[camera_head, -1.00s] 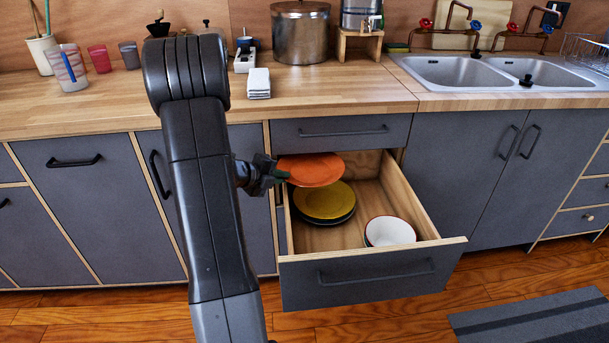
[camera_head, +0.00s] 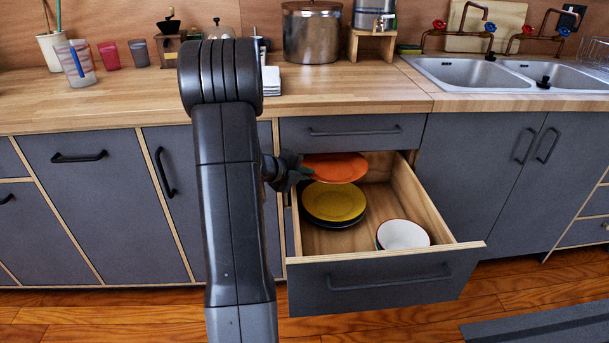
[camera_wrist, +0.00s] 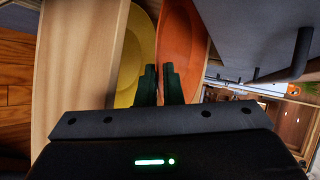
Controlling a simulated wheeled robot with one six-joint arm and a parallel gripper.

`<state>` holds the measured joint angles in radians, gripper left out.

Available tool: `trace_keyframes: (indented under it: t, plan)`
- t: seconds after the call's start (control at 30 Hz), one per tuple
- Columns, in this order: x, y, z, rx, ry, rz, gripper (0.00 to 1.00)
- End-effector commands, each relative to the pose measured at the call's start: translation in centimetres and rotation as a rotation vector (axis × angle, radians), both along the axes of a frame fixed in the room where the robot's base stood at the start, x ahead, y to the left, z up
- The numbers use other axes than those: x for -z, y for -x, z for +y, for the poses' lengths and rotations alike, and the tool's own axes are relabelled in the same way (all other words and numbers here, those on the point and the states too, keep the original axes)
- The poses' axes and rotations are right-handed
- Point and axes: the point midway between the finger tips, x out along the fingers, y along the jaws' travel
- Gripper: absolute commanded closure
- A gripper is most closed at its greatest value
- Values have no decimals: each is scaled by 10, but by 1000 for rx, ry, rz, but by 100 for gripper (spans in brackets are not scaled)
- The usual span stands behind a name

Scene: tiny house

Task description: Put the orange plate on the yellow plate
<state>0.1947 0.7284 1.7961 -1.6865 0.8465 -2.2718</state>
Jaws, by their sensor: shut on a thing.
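The orange plate (camera_head: 336,168) is at the back of the open drawer in the head view, held near its left edge by my gripper (camera_head: 302,171). It also shows in the wrist view (camera_wrist: 179,50), between and beyond the fingers. My gripper (camera_wrist: 160,85) is shut on its rim. The yellow plate (camera_head: 334,204) lies in the drawer on a dark plate, in front of and below the orange plate. The wrist view shows part of the yellow plate (camera_wrist: 138,55) beside the orange one. The orange plate appears raised above it, apart from it.
The open drawer (camera_head: 440,222) has wooden side walls close to the plates. A closed drawer (camera_head: 352,131) and the counter edge are just above the orange plate.

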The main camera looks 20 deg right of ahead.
Motion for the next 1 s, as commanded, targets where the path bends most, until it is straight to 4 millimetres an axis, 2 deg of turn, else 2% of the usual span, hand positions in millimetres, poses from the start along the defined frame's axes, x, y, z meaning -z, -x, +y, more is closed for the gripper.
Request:
trace_keyframes:
  t: [0.47,0.5,0.6,0.9,1.0]
  plan:
    - [11,0,0,0,2,-1,100]
    - [12,0,0,0,0,0,88]
    - [12,0,0,0,0,0,72]
    - [13,0,1,-1,-1,2,72]
    - [7,0,1,-1,-2,1,72]
